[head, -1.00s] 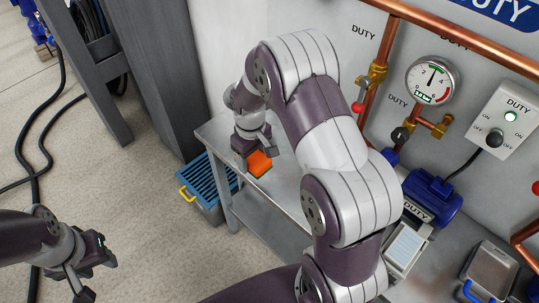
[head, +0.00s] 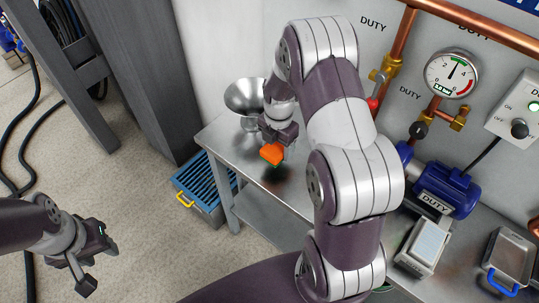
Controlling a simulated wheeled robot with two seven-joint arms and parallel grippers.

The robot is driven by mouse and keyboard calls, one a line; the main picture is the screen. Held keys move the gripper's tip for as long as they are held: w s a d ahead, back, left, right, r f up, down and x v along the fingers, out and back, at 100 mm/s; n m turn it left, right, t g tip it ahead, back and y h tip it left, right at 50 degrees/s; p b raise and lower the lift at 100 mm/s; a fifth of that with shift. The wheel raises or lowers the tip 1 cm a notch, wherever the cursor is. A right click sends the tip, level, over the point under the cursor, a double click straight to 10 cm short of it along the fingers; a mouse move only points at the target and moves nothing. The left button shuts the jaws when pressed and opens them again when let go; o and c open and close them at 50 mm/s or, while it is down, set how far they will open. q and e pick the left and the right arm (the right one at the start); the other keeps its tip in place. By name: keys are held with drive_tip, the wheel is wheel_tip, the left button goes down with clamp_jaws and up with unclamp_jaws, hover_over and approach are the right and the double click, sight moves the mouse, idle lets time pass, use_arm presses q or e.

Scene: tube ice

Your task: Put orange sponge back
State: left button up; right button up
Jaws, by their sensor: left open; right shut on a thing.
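The orange sponge (head: 271,154) is in my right gripper (head: 277,147), over the left part of the metal table (head: 222,137). A dark shadow lies on the tabletop below it, so it looks lifted a little clear of the surface. My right gripper is shut on the sponge, and its fingers hide part of it. My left gripper (head: 97,263) is open and empty at the lower left, over the floor and away from the table.
A metal funnel-shaped bowl (head: 243,97) stands at the table's back left corner, close to my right wrist. A blue-slatted crate (head: 200,184) sits on the floor left of the table. A blue motor (head: 440,190), a grey box (head: 422,244) and a metal tray (head: 512,255) are further right.

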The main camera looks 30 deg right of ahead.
sight(269, 147)
drive_tip(key=shift+w+a+f, duration=0.2)
drive_tip(key=shift+a+f, duration=0.15)
drive_tip(key=shift+a, duration=0.1)
drive_tip(key=shift+w+a+f, duration=0.2)
drive_tip(key=shift+a+f, duration=0.15)
drive_tip(key=shift+a, duration=0.1)
drive_tip(key=shift+f+p, duration=0.35)
drive_tip(key=shift+f, duration=1.65)
drive_tip(key=shift+f, duration=0.15)
drive_tip(key=o, duration=1)
drive_tip(key=shift+m, duration=0.6)
drive_tip(key=r, duration=0.4)
drive_tip(key=r+b, duration=0.1)
drive_tip(key=r, duration=0.7)
drive_tip(key=shift+s+a+r, duration=0.2)
drive_tip(key=shift+a+r, duration=0.1)
drive_tip(key=shift+r, duration=0.05)
drive_tip(key=s+a+r+m, duration=0.1)
drive_tip(key=s+a+m, duration=0.2)
drive_tip(key=s+m, duration=0.3)
drive_tip(key=s+a+r+m+t, duration=0.1)
drive_tip(key=s+a+m, duration=0.3)
drive_tip(key=m, duration=1.1)
drive_tip(key=s+r, duration=0.1)
drive_tip(key=s, duration=0.2)
drive_tip(key=shift+a, duration=0.3)
